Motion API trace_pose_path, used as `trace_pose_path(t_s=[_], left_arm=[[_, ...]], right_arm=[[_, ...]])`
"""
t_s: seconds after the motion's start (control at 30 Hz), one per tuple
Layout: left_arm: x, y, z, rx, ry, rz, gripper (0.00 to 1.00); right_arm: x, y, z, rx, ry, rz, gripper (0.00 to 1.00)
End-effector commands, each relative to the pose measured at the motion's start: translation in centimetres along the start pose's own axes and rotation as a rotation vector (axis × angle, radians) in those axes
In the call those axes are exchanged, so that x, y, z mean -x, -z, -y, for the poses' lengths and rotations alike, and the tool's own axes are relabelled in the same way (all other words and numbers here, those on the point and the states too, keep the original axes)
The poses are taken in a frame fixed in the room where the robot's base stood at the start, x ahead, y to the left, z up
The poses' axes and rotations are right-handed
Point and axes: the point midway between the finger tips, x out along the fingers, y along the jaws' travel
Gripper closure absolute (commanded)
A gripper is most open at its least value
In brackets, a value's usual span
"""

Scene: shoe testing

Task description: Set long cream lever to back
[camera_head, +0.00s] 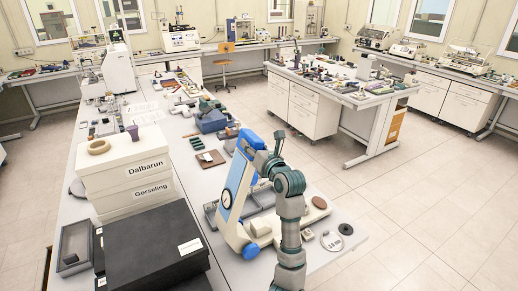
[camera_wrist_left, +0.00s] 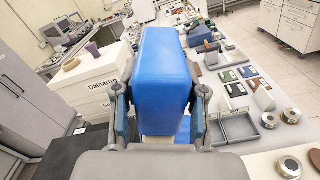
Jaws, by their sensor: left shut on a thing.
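A cream and blue testing machine with a round dial (camera_head: 227,199) stands on the near bench. Its long cream lever (camera_head: 237,218) rises tilted to a blue upper end (camera_head: 252,138). In the left wrist view, the blue end (camera_wrist_left: 164,80) fills the space between my fingers, with a strip of cream below it. My left gripper (camera_head: 265,163) is shut on this blue end, one finger on each side; it also shows in the left wrist view (camera_wrist_left: 163,100). My arm hides part of the machine's base. My right gripper is not in view.
White boxes (camera_head: 130,185) and a black box (camera_head: 155,248) stand left of the machine. A grey tray (camera_wrist_left: 240,130), metal discs and small samples lie on the bench. Open floor lies to the right.

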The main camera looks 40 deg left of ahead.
Motion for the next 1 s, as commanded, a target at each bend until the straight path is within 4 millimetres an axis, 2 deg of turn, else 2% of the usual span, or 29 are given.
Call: trace_pose_path(t_s=[0.03,0.5,0.53,0.6,0.63,1.0], left_arm=[[-0.1,0.9,-0.1,0.001,-0.002,-0.023,1.00],[-0.1,1.0,-0.7,0.018,-0.005,-0.022,1.00],[-0.1,1.0,-0.7,0.018,-0.005,-0.022,0.54],[-0.1,0.9,-0.8,0.018,-0.006,-0.020,0.36],[-0.1,0.9,-0.8,0.019,-0.006,-0.019,0.33],[0.7,0.4,-0.6,0.020,-0.004,-0.009,0.33]], right_arm=[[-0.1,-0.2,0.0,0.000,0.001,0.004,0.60],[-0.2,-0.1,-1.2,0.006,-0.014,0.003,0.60],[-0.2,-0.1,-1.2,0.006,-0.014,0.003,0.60],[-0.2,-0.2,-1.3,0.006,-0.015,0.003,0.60],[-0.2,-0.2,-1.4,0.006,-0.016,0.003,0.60],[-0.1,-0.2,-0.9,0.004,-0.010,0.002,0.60]])
